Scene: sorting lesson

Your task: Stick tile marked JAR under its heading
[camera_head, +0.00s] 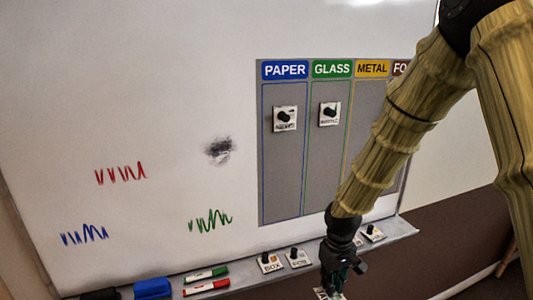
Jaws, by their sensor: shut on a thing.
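My gripper (334,287) is at the bottom edge of the view, in front of the tray, shut on a white tile (322,294). The tile is mostly hidden by the fingers and cut off by the frame, so I cannot read its full word. The board panel (304,185) has headings PAPER (285,70), GLASS (332,69), METAL (372,69) and a brown one starting FO (401,69), partly behind my arm. One knobbed tile (284,126) is stuck under PAPER and another (328,121) under GLASS; their words are too small to read.
The tray (237,271) along the board's lower edge holds a BOX tile (270,268), a second tile (298,262), a tile at right (376,237), green (206,275) and red (206,287) markers and a blue eraser (153,288). My arm covers much of the panel's right side. Scribbles mark the left board.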

